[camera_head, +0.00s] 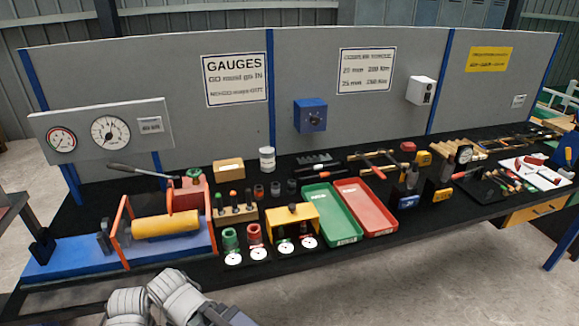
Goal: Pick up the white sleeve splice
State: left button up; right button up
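I cannot surely pick out a white sleeve splice on the bench. A white upright cylinder, looking like a small can (267,158), stands at the back of the black bench top, right of a cardboard-coloured box. Small dark sleeves (275,188) stand in front of it. Pale grey parts of my own arm show at the bottom left edge, in front of the bench. No fingertips of either gripper show, and nothing held can be seen.
A blue-based press with a yellow cylinder (165,225) fills the bench's left end. A yellow gauge stand (288,218), green tray (333,213) and red tray (364,206) sit mid-bench. Tools crowd the right. A grey panel (380,120) stands behind.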

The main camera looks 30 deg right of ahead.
aim_at(341, 162)
jog(key=l+u, duration=0.35)
jog(key=l, duration=0.15)
jog(key=k+l+u, duration=0.2)
jog(key=l+u, duration=0.15)
jog(key=l, duration=0.15)
jog(key=k+l, duration=0.15)
jog(key=l, duration=0.3)
jog(key=k+l+u, duration=0.15)
jog(key=l, duration=0.3)
jog(key=k+l, duration=0.2)
jog(key=l, duration=0.2)
jog(key=k+l+u, duration=0.15)
jog(key=l, duration=0.3)
jog(key=k+l, duration=0.2)
jog(key=l, duration=0.2)
